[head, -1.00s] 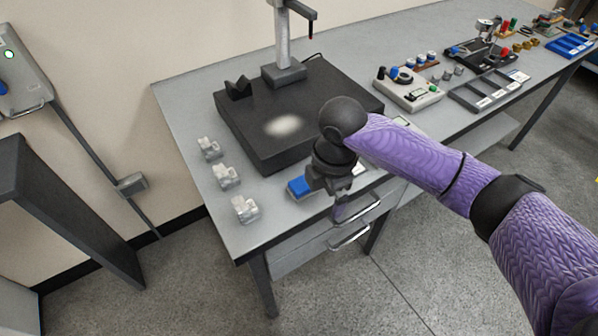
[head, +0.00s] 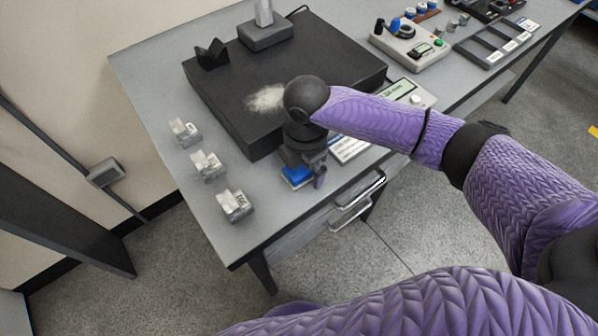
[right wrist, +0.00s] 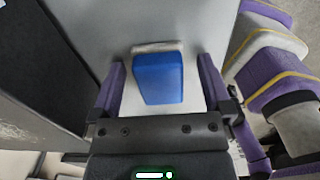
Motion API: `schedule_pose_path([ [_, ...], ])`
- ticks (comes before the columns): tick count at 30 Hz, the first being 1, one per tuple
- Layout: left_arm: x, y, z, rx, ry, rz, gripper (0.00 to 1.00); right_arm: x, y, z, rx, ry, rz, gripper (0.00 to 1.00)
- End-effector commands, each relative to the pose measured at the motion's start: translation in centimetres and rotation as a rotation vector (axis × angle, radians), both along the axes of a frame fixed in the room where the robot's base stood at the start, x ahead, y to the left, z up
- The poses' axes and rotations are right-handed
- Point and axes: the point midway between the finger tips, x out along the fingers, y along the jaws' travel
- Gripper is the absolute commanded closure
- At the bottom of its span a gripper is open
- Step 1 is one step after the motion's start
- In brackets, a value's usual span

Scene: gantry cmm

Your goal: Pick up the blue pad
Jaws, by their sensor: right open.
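The blue pad (head: 296,175) lies near the front edge of the grey table, in front of the black slab, partly hidden by my right gripper in the head view. My right gripper (head: 306,180) points down over it. In the right wrist view the pad (right wrist: 158,80) is a blue block with a pale strip along its far end. The open fingers of the right gripper (right wrist: 162,72) stand on either side of it, with a gap on each side. I cannot tell how high the fingertips are. My left gripper is not in view.
Several clear blocks stand in a row at the table's left, one of them here (head: 235,205). The black slab (head: 225,110) with a column rises behind the pad. A display unit (head: 408,93) is to the right. A drawer handle (head: 357,204) juts below the front edge.

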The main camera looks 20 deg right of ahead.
Motion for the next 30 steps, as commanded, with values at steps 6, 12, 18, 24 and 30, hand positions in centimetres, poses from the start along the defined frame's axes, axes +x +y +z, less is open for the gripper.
schedule_pose_path([
  [6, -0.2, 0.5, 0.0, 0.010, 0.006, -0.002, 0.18, 0.0, 0.0, -0.1, 0.001, -0.002, 0.000, 0.06],
  [12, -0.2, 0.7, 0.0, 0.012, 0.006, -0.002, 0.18, 0.0, 0.0, -0.1, 0.001, -0.002, 0.000, 0.49],
  [18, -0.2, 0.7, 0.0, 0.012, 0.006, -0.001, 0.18, 0.0, 0.0, -0.1, 0.001, -0.002, 0.000, 0.91],
  [24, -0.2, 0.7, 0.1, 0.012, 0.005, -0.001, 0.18, 0.0, 0.0, 0.0, 0.001, -0.002, 0.000, 0.93],
  [30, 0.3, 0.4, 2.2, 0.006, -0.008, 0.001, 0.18, 0.1, 0.0, 4.5, 0.003, -0.008, 0.000, 0.93],
])
